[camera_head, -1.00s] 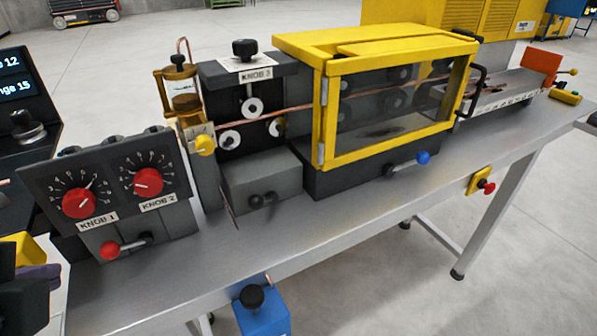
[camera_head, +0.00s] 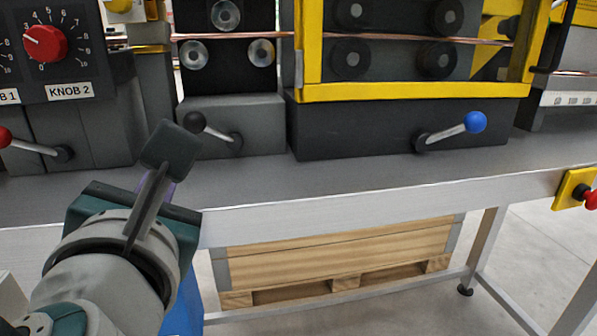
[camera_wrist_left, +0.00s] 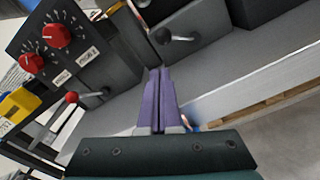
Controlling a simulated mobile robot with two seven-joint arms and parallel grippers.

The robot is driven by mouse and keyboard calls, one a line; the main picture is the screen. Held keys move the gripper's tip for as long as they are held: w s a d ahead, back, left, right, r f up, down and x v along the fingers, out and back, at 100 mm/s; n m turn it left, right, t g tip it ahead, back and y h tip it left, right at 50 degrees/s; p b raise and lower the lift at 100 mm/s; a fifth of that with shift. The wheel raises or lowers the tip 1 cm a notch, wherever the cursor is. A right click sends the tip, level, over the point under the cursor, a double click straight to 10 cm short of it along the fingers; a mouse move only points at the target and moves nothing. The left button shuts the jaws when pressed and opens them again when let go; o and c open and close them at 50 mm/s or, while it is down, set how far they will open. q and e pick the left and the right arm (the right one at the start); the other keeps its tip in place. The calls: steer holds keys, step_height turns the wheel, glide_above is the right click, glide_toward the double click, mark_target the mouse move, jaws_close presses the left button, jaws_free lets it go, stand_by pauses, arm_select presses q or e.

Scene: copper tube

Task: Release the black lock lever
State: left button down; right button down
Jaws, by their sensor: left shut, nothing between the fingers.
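The black lock lever (camera_head: 214,131) is on the front of a grey block (camera_head: 255,115) below the rollers. Its black ball knob points up and left from its pivot. It also shows in the left wrist view (camera_wrist_left: 176,37), near the top, beyond the fingertips. My left gripper (camera_head: 169,188) is in front of the table edge, below and left of the lever, largely hidden by its own wrist in the head view. In the left wrist view its purple fingers (camera_wrist_left: 159,74) are together and empty, pointing towards the block, apart from the lever. My right gripper is out of view.
A red-knobbed lever (camera_head: 35,145) stands left under the dial panel (camera_head: 62,50). A blue-knobbed lever (camera_head: 450,131) stands right below the yellow-framed guard (camera_head: 400,92). A copper tube (camera_head: 235,36) runs above. The bare table strip (camera_head: 320,183) in front is clear.

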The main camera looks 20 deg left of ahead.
mark_target(214, 131)
arm_select(q)
steer(key=shift+w+d+f+m, duration=0.1)
steer(key=shift+w+d+m, duration=0.1)
steer(key=shift+m, duration=0.2)
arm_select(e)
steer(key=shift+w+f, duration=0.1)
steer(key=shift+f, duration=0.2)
arm_select(q)
steer(key=b+x, duration=0.1)
steer(key=x, duration=0.9)
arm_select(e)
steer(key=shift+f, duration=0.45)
